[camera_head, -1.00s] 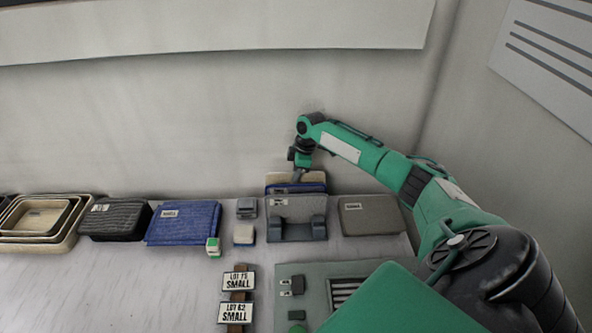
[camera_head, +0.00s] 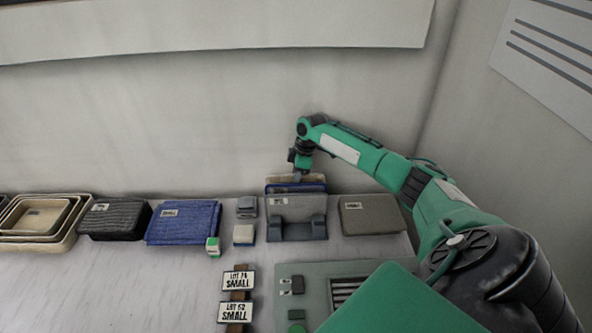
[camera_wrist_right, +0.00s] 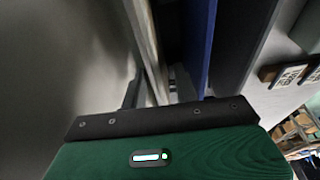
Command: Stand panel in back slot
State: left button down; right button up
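A cream panel (camera_head: 284,178) stands upright at the back of the grey rack (camera_head: 290,232), against the wall side. A blue panel (camera_head: 312,188) stands just in front of it, and a grey panel (camera_head: 297,207) in front of that. My right gripper (camera_head: 297,172) is at the cream panel's top edge. In the right wrist view its fingers (camera_wrist_right: 155,85) are spread either side of the cream panel (camera_wrist_right: 150,45), with a small gap on the right. The blue panel (camera_wrist_right: 203,40) is beside the right finger. The panels' lower edges are hidden. My left gripper is not in view.
A grey-brown case (camera_head: 370,215) stands right of the rack. Small blocks (camera_head: 244,235), a blue folded case (camera_head: 183,222), a dark case (camera_head: 115,219) and nested trays (camera_head: 68,243) are to the left. Label cards (camera_head: 236,312) and a control panel (camera_head: 290,268) lie in front.

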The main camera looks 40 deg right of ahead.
jog(key=shift+r, duration=0.1)
jog(key=b+v, duration=0.3)
jog(key=v, duration=1)
jog(key=shift+r, duration=0.3)
